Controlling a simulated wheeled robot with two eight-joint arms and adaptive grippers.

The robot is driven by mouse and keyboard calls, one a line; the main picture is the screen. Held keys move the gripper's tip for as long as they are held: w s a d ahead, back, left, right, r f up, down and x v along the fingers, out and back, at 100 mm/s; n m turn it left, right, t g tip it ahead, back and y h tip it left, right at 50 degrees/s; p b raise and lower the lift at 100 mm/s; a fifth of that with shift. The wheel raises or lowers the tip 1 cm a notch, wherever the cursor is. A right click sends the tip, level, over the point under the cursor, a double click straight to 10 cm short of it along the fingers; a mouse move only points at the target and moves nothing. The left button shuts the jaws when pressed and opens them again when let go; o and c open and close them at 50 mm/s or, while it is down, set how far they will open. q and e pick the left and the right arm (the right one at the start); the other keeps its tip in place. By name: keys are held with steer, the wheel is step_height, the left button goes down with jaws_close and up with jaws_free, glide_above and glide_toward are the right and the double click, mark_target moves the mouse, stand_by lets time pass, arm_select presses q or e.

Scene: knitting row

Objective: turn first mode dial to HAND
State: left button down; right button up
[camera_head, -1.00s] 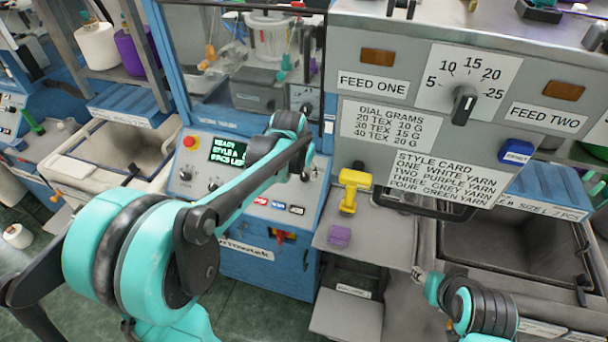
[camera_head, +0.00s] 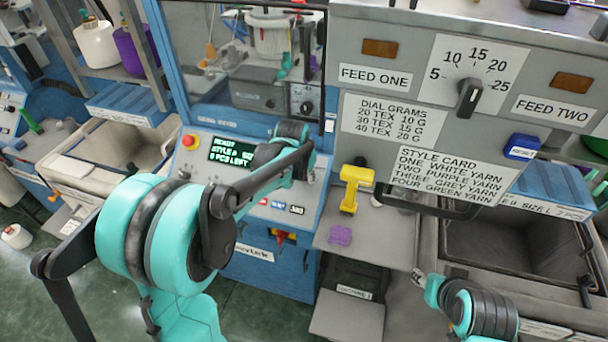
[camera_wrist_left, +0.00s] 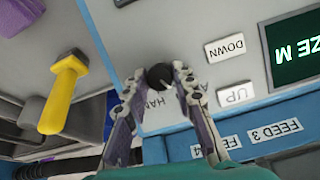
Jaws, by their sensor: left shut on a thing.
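The first mode dial (camera_wrist_left: 158,77) is a small dark round knob on the light grey panel in the left wrist view. The fingers of my left gripper (camera_wrist_left: 157,88) are shut on it, one on each side. Part of the HAND label (camera_wrist_left: 154,101) shows between the fingers; lettering to its right is mostly covered by a finger. I cannot tell where the dial points. In the head view my left arm reaches over the blue machine's panel (camera_head: 196,171) and hides the dial. At the lower right, the end of my right arm (camera_head: 434,290) shows, its fingers too unclear to judge.
UP and DOWN buttons (camera_wrist_left: 226,48) and a green-lettered screen (camera_wrist_left: 297,45) are close to the left gripper. A grey bin (camera_head: 515,248) stands at right.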

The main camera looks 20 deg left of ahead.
arm_select(q)
steer(key=shift+m, duration=0.3)
steer(key=shift+d+m+y, duration=0.1)
steer(key=shift+m+y, duration=0.4)
steer(key=shift+m, duration=0.7)
steer(key=m, duration=0.2)
steer(key=shift+m+y, duration=0.3)
steer(key=m+t+y, duration=0.1)
steer(key=m, duration=0.4)
steer(key=shift+s+d, duration=0.1)
steer(key=shift+m, duration=0.3)
steer(key=c, duration=1.2)
jaws_free()
